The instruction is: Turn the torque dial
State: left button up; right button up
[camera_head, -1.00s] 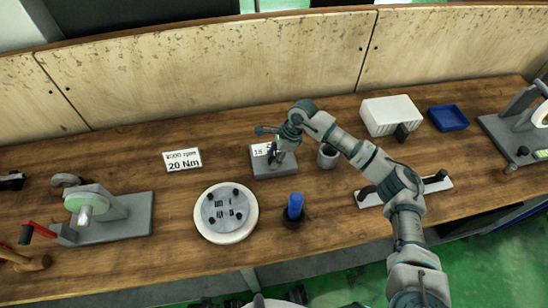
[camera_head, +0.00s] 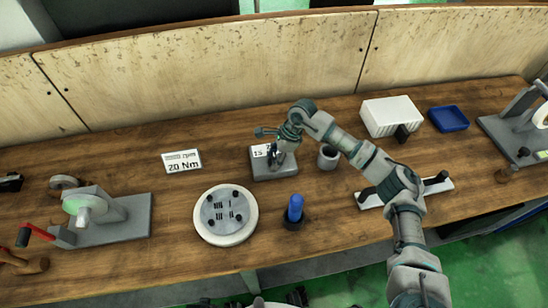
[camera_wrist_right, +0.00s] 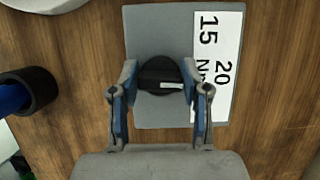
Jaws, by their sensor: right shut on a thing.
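The torque dial (camera_wrist_right: 158,72) is a round black knob on a grey block, seen in the right wrist view. A pale mark on the knob lies toward its right side, facing the label. The label (camera_wrist_right: 216,65) on the block is white and shows 15 and 20 Nm. My right gripper (camera_wrist_right: 161,86) is shut on the dial, with one blue-padded finger on each side. In the head view the grey block (camera_head: 262,170) stands mid-table, and my right gripper (camera_head: 277,153) comes down over it, hiding most of the knob. My left gripper is not in view.
A white sign (camera_head: 182,161) reading 20 Nm lies left of the block. A round white-rimmed plate (camera_head: 225,240), a blue-topped peg (camera_head: 295,208) and a grey cup (camera_head: 328,157) are close by. A white box (camera_head: 391,115) and a blue tray (camera_head: 448,119) sit at right.

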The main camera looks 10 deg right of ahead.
jog(key=shift+w+r, duration=0.15)
jog(key=shift+r, duration=0.05)
jog(key=o, duration=0.9)
jog(key=shift+o, duration=1)
jog(key=shift+f, duration=0.1)
jog(key=v, duration=1.2)
jog(key=shift+d, duration=0.15)
